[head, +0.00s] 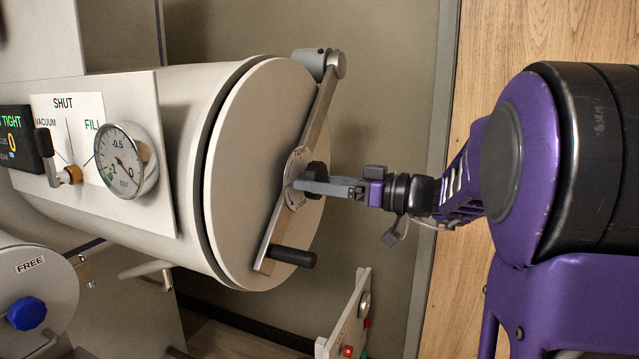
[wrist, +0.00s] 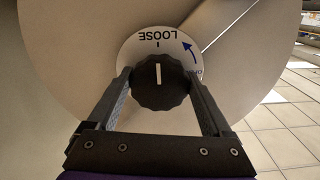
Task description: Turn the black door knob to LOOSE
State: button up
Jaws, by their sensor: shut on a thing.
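The black door knob (wrist: 160,84) sits on a white round dial plate (wrist: 188,57) at the middle of the round chamber door (head: 250,165). Its white line stands upright in the wrist view and lines up with the tick beside the word LOOSE (wrist: 157,34), which reads upside down. A blue curved arrow is beside the word. My gripper (wrist: 162,92) has one finger on each side of the knob and is shut on it. In the head view the knob (head: 318,170) is partly hidden by my gripper's fingers (head: 306,187).
A slanted metal bar (head: 316,118) crosses the door, with a black handle (head: 291,257) at its lower end. A pressure gauge (head: 122,164) and a valve lever (head: 46,150) are on the left. A small panel (head: 346,322) stands low in front.

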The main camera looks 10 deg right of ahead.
jog(key=o, duration=1.2)
jog(key=shift+c, duration=0.2)
jog(key=shift+d, duration=0.15)
jog(key=v, duration=1.7)
jog(key=shift+s, duration=0.15)
jog(key=shift+r, duration=0.1)
